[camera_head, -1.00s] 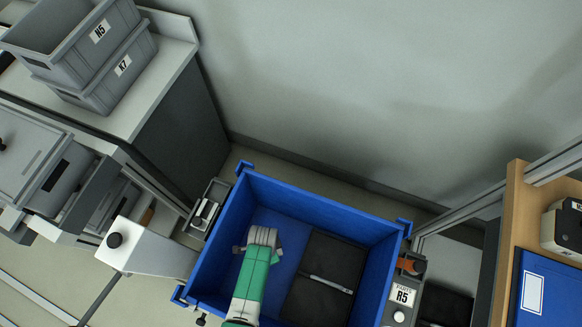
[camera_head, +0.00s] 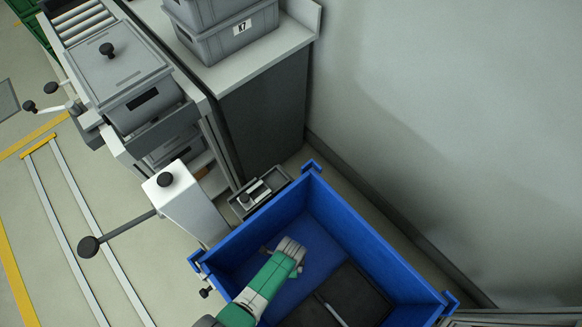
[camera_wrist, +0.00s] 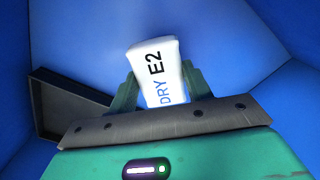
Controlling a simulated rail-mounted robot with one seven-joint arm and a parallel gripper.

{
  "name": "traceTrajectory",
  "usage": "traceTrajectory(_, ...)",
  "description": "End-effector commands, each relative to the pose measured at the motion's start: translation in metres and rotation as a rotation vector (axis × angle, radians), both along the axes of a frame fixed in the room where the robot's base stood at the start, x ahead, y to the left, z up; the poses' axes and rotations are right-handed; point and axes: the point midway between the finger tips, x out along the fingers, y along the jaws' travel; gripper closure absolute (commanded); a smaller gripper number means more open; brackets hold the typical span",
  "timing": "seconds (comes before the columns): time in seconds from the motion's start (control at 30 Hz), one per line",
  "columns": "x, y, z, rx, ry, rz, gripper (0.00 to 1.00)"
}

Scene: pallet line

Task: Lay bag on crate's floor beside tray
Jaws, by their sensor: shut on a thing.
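My gripper (camera_head: 284,256) is down inside the blue crate (camera_head: 375,245), over the floor to the left of the black tray (camera_head: 358,290). In the wrist view my gripper (camera_wrist: 158,88) is shut on a white bag (camera_wrist: 160,62) marked "DRY E2", with a finger on each side. The bag hides under the gripper in the head view. The tray also shows in the wrist view (camera_wrist: 68,108), left of the bag and apart from it. I cannot tell whether the bag touches the crate's floor.
The crate walls rise around my gripper. A lidded grey bin (camera_head: 118,75) stands on the left, and grey bins marked K7 (camera_head: 225,35) sit on a counter. A white bracket with a black knob (camera_head: 165,180) is just left of the crate. Blue floor beside the tray is bare.

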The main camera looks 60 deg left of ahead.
Motion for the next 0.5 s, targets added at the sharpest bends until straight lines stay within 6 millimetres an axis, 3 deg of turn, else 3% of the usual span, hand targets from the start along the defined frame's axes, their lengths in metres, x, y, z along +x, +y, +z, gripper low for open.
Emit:
traceTrajectory(0.23,0.000,0.000,-0.039,-0.001,0.000,0.000,0.73)
traceTrajectory(0.5,0.000,0.000,-0.037,0.000,0.000,0.000,0.73)
